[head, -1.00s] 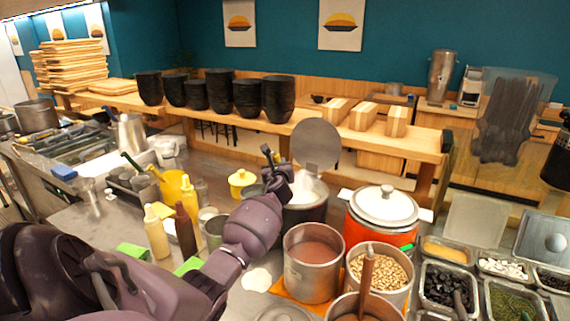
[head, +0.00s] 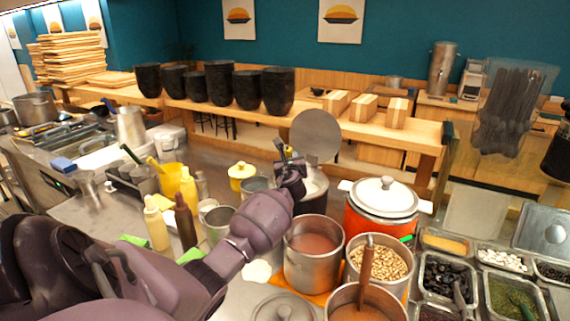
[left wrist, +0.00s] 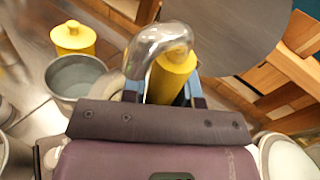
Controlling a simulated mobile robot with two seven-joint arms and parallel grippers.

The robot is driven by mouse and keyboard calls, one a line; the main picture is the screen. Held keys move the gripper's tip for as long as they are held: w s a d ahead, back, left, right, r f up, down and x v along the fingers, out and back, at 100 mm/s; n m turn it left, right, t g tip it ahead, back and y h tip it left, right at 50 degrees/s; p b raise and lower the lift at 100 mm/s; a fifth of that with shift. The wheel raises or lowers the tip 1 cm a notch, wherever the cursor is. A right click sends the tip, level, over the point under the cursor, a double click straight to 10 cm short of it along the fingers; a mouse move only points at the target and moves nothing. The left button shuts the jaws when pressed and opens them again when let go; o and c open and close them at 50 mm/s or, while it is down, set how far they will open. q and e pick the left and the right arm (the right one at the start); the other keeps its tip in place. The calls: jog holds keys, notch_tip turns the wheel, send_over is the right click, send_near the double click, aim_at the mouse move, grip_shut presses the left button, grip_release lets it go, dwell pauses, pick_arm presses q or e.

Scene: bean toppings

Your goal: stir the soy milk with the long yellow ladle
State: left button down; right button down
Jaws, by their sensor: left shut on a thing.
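The long yellow ladle shows in the left wrist view by its yellow handle (left wrist: 172,77) and shiny curved metal hook end. My left gripper (head: 286,154) is shut on this handle; it also shows in the left wrist view (left wrist: 168,92). In the head view only a small bit of yellow shows at the fingers. I cannot tell whether the ladle is in the milk. My right gripper is out of view.
A reddish-brown pot (head: 312,270), a bean pot (head: 379,262) and a lidded orange pot (head: 384,212) crowd the right. Bottles (head: 186,226) and a yellow-lidded jar (head: 241,177) stand to the left.

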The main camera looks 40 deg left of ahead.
pick_arm(q)
jog(key=shift+s+a+p, duration=0.4)
jog(key=shift+s+a, duration=0.3)
jog(key=shift+a, duration=0.2)
jog(key=shift+f, duration=0.1)
